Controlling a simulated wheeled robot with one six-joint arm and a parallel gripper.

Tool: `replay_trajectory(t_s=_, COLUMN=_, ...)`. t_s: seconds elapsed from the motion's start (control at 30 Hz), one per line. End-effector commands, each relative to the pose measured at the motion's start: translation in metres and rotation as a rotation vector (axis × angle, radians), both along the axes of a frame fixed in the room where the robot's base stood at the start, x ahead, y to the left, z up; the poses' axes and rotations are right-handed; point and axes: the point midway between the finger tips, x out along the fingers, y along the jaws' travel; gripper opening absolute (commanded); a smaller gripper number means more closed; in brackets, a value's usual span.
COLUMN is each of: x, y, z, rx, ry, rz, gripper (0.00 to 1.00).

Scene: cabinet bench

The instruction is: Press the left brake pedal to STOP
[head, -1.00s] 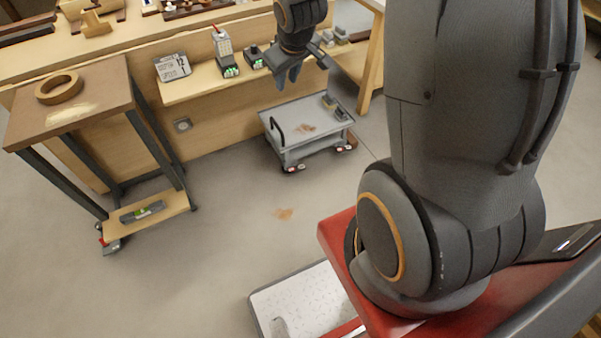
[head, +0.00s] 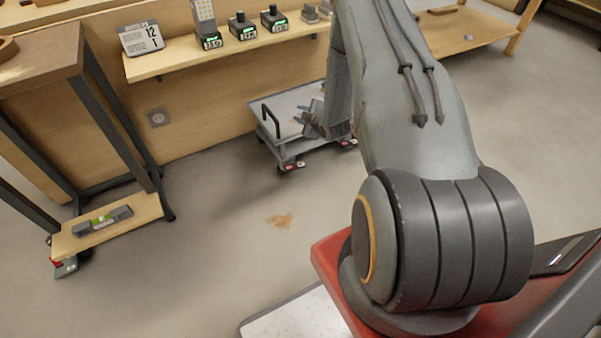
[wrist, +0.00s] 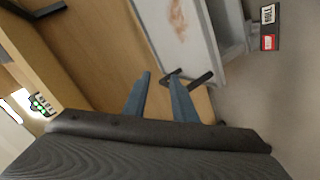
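The grey cart (head: 290,98) stands on the floor by the bench, with a black handle (head: 270,120) at its left end. The left brake pedal (head: 291,166), with red and white patches, sits low at the cart's near left corner. In the wrist view a pedal (wrist: 269,28) with a dark ROLL label and a red patch shows at upper right, apart from my fingers; it appears to be the left one. My gripper (head: 304,116) is over the cart's tray in the head view. In the wrist view my gripper (wrist: 160,78) is open, with nothing visibly held; the handle (wrist: 190,78) shows by the right finger.
A second pedal (head: 347,143) at the cart's right is partly hidden by my arm. A side table with a lower shelf (head: 105,228) stands at left. A bench shelf (head: 180,63) holds a calendar and chargers. The floor before the cart is clear, with a brown stain (head: 280,221).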

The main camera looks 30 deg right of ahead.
Motion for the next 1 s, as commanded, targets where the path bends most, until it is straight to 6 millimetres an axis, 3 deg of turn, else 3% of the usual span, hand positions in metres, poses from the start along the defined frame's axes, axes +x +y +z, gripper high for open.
replay_trajectory(t_s=0.03, x=0.001, y=-0.006, z=-0.041, rx=-0.020, ry=-0.025, rz=0.013, gripper=0.25)
replay_trajectory(t_s=0.1, x=0.001, y=-0.011, z=-0.077, rx=-0.055, ry=-0.072, rz=0.038, gripper=0.25)
replay_trajectory(t_s=0.27, x=-0.006, y=-0.020, z=-0.151, rx=-0.131, ry=-0.178, rz=0.080, gripper=0.25)
replay_trajectory(t_s=0.5, x=-0.032, y=-0.023, z=-0.253, rx=-0.239, ry=-0.332, rz=0.118, gripper=0.25)
replay_trajectory(t_s=0.6, x=-0.044, y=-0.021, z=-0.284, rx=-0.276, ry=-0.385, rz=0.124, gripper=0.25)
replay_trajectory(t_s=0.73, x=-0.056, y=-0.019, z=-0.307, rx=-0.310, ry=-0.433, rz=0.126, gripper=0.25)
replay_trajectory(t_s=1.0, x=-0.056, y=-0.017, z=-0.316, rx=-0.329, ry=-0.463, rz=0.129, gripper=0.25)
